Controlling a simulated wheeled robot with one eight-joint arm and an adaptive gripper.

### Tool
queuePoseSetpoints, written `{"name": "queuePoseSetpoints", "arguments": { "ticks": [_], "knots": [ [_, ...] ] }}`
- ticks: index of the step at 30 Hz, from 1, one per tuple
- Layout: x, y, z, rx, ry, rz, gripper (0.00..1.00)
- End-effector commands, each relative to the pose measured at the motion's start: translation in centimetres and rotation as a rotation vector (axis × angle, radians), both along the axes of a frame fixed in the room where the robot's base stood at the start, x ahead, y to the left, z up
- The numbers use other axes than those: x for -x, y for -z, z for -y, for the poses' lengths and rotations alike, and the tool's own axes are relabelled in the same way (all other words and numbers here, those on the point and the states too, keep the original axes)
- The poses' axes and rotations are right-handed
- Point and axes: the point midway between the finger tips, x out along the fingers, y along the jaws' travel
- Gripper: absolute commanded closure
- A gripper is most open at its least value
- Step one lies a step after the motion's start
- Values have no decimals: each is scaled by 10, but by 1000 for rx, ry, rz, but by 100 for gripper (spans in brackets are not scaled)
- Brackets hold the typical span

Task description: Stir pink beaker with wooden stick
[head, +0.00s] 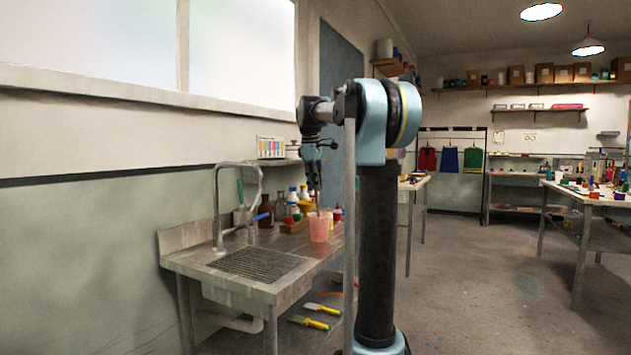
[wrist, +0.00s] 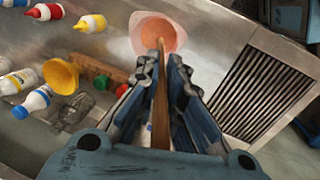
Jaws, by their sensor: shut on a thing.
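The pink beaker (head: 319,228) stands on the metal sink counter, near its far end. It also shows at the top of the wrist view (wrist: 146,30), with orange-pink inside. My gripper (head: 314,188) is above the beaker, pointing down. In the wrist view my gripper (wrist: 165,80) is shut on the wooden stick (wrist: 160,105), which lies between the two dark pads. The stick's far end (wrist: 160,45) overlaps the beaker's opening. It appears to reach inside, though its depth cannot be told.
A drain grate (wrist: 262,95) lies right of the beaker in the wrist view. Beside the beaker are a yellow funnel (wrist: 61,76), a wooden block (wrist: 95,72), white bottles (wrist: 33,101) and squeeze bottles (wrist: 90,23). A tall faucet (head: 219,205) rises at the counter's back.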

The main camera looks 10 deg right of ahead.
Motion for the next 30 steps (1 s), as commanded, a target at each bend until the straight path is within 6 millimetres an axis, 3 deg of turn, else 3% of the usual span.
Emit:
{"name": "queuePoseSetpoints", "arguments": {
  "ticks": [18, 30],
  "knots": [
    [-8, 48, 5, 0, 0, 0, 100],
    [-10, 60, 6, 0, -1, 0, 100]
  ]
}}
